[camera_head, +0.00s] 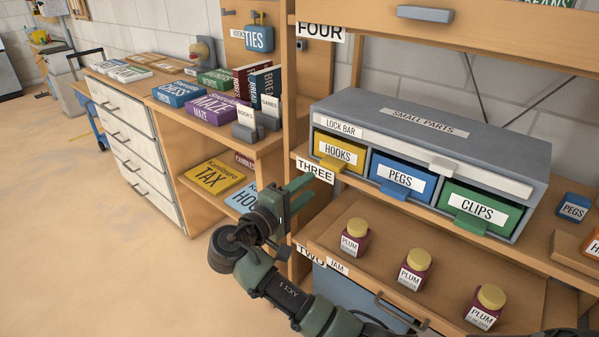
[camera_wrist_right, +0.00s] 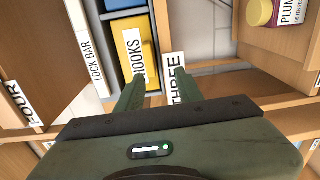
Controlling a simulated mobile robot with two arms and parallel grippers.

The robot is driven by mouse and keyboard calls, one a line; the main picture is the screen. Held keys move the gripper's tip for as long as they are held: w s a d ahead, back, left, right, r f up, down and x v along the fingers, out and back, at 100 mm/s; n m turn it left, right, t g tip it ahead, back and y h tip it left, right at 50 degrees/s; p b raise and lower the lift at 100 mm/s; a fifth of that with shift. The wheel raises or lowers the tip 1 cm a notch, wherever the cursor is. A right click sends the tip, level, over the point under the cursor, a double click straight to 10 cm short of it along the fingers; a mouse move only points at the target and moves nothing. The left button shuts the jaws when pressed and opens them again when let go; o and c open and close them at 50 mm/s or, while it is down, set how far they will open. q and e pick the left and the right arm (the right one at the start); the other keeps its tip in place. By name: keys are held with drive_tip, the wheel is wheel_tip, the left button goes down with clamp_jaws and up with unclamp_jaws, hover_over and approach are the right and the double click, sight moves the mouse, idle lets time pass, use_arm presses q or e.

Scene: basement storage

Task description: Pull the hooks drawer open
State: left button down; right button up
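The yellow hooks drawer (camera_head: 324,146) is shut at the left end of the grey small parts cabinet (camera_head: 480,150), with a yellow pull tab (camera_head: 331,165) low on its front. It also shows in the right wrist view (camera_wrist_right: 124,45), turned sideways. A pale lock bar (camera_head: 395,149) runs along the cabinet front above the drawers. My right gripper (camera_head: 308,190) is open and empty, in front of the shelf edge, below and left of the hooks drawer. In the wrist view its two fingers (camera_wrist_right: 151,90) stand apart, pointing towards the drawer and the THREE label. My left gripper is not in view.
A blue pegs drawer (camera_head: 386,167) and a green clips drawer (camera_head: 460,195) sit right of hooks, both shut. Several plum jars (camera_head: 355,237) stand on the shelf below. A wooden upright (camera_head: 298,110) rises at the left. The floor at left is clear.

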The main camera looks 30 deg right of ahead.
sight(329, 168)
drive_tip(key=shift+m, duration=0.3)
drive_tip(key=d, duration=0.2)
drive_tip(key=w+d+r, duration=0.1)
drive_tip(key=d, duration=0.1)
drive_tip(key=w+d, duration=0.1)
drive_tip(key=d, duration=0.2)
drive_tip(key=shift+w+d+r, duration=0.1)
drive_tip(key=shift+w+r, duration=0.15)
drive_tip(key=shift+r, duration=0.05)
clamp_jaws()
drive_tip(key=shift+f, duration=0.1)
idle(0.8)
